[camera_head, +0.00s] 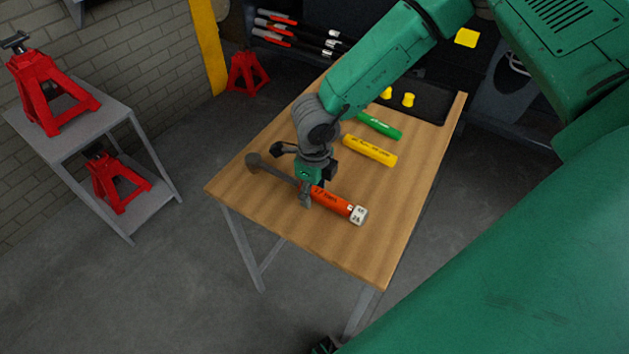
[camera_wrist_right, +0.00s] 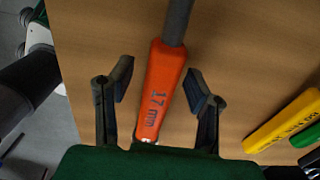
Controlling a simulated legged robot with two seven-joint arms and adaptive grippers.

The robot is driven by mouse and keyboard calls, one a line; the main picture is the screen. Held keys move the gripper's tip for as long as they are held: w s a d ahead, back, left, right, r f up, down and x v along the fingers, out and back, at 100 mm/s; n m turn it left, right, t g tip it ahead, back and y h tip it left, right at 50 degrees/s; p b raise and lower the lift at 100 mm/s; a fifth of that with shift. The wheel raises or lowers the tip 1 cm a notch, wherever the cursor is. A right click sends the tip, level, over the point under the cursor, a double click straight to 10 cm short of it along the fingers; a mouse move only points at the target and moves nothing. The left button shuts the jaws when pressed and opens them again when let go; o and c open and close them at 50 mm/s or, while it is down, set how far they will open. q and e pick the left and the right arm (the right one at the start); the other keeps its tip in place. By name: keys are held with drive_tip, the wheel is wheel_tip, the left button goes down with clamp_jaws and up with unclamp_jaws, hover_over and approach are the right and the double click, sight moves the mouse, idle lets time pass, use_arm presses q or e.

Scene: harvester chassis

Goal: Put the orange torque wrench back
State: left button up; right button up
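The orange torque wrench (camera_head: 332,201) lies on the wooden table, with a dark shaft and head toward the left and a pale marked end at the right. My right gripper (camera_head: 305,193) is over its handle, hiding part of it. In the right wrist view, the orange handle (camera_wrist_right: 158,92), marked "17 mm", lies between the two fingers of my right gripper (camera_wrist_right: 160,86). The fingers are open, with gaps on both sides. A small dark and green part (camera_head: 324,346) at the bottom edge may be my left gripper; its fingers cannot be made out.
A yellow-handled tool (camera_head: 370,150) and a green-handled tool (camera_head: 380,125) lie farther back on the table (camera_head: 384,232). A black tray (camera_head: 432,104) with yellow pieces is at the far end. Red jack stands (camera_head: 45,92) stand on a grey shelf at left.

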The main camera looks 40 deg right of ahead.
drive_tip(key=shift+d+f, duration=0.1)
drive_tip(key=shift+d, duration=0.5)
use_arm(q)
drive_tip(key=shift+d+r, duration=0.15)
drive_tip(key=shift+d, duration=0.45)
use_arm(e)
wheel_tip(320, 180, up, 12)
